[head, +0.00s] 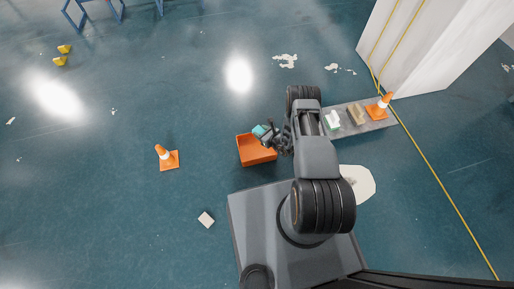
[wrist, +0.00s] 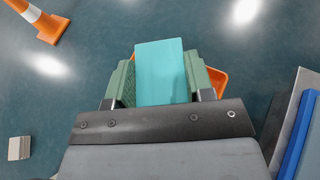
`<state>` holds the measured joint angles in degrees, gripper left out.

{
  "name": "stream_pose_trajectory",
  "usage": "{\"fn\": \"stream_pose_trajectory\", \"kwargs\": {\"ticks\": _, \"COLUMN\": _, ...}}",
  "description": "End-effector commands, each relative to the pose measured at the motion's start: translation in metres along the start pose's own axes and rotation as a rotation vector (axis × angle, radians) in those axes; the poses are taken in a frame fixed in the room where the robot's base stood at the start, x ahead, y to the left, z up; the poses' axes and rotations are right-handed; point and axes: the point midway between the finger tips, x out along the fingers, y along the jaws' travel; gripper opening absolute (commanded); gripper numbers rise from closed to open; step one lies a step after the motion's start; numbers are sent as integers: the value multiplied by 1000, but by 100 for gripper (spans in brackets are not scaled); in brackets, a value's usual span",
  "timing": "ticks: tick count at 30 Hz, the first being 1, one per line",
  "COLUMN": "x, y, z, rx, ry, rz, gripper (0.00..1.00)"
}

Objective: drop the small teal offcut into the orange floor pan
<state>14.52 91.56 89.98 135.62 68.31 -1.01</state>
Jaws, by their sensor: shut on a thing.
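The small teal offcut (head: 260,131) is between the fingers of my gripper (head: 268,135) in the head view. In the wrist view the offcut (wrist: 161,72) is a flat teal block gripped between the two green finger pads of my gripper (wrist: 160,82). The orange floor pan (head: 256,156) lies on the floor, and in the head view the offcut appears over its far right part. In the wrist view the pan's orange rim (wrist: 217,80) shows behind the right finger. The height of the offcut above the pan cannot be told, and the pan's inside is partly hidden.
An orange cone (head: 167,157) stands left of the pan. A pale block (head: 206,220) lies on the floor near my base. A grey board (head: 350,118) at right carries a white-green item, a tan block and another cone (head: 379,107). The floor left of the pan is mostly clear.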

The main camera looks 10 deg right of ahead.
Motion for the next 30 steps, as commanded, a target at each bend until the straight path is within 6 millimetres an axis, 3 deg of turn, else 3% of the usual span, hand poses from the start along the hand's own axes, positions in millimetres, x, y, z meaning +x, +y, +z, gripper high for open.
{"fn": "stream_pose_trajectory", "kwargs": {"ticks": 14, "x": 19, "y": 0, "z": -46, "rx": 0, "ry": 1, "rz": 1, "gripper": 26}}
{"fn": "stream_pose_trajectory", "kwargs": {"ticks": 25, "x": 20, "y": 0, "z": -49, "rx": 0, "ry": 0, "rz": 1, "gripper": 26}}
{"fn": "stream_pose_trajectory", "kwargs": {"ticks": 26, "x": 20, "y": 0, "z": -49, "rx": 0, "ry": 1, "rz": 1, "gripper": 50}}
{"fn": "stream_pose_trajectory", "kwargs": {"ticks": 30, "x": 20, "y": 0, "z": -48, "rx": 0, "ry": 0, "rz": 1, "gripper": 64}}
